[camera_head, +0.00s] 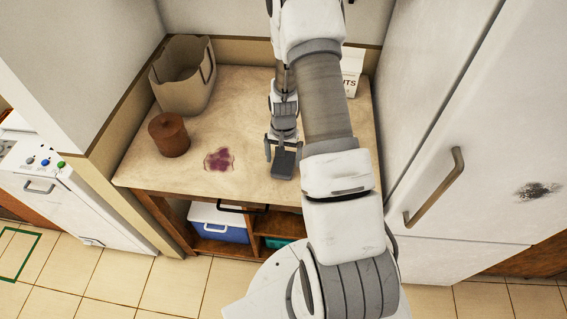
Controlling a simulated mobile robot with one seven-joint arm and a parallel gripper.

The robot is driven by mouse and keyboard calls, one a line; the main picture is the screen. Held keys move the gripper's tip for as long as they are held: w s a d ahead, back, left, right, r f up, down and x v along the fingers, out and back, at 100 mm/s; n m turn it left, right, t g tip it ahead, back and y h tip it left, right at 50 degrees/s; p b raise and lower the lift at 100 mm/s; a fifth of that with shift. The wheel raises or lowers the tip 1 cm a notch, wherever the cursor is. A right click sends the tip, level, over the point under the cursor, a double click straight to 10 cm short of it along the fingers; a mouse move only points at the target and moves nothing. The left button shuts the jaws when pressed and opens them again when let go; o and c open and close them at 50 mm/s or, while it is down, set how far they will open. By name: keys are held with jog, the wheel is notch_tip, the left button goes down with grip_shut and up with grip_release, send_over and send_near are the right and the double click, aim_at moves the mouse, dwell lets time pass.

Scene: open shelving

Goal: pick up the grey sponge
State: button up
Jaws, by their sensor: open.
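The grey sponge (284,164) is a small dark block on the wooden counter (235,105), right of the purple stain. My gripper (283,152) points down over the sponge with its two fingers apart, one toward each side of it. The far part of the sponge is hidden by the gripper. I cannot tell whether the fingers touch it.
A brown cylinder (169,134) and a tan bag (183,77) stand on the left. A purple stain (219,159) marks the counter. A white box (352,70) is behind my arm. A white fridge (480,120) borders the right; a blue cooler (220,231) sits below.

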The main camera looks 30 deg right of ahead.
jog(key=shift+f, duration=0.65)
jog(key=shift+c, duration=0.2)
jog(key=c, duration=1.1)
jog(key=shift+r, duration=0.2)
jog(key=shift+r, duration=0.6)
notch_tip(320, 180, up, 2)
jog(key=shift+r+b, duration=0.25)
jog(key=shift+b, duration=0.2)
jog(key=s+d+r, duration=0.2)
jog(key=s, duration=0.1)
jog(key=s+d+r+b, duration=0.1)
jog(key=s+d+r, duration=0.1)
jog(key=s, duration=0.1)
jog(key=s+d+r, duration=0.2)
jog(key=s+r, duration=0.1)
jog(key=shift+s+d+b, duration=0.35)
jog(key=shift+b, duration=0.05)
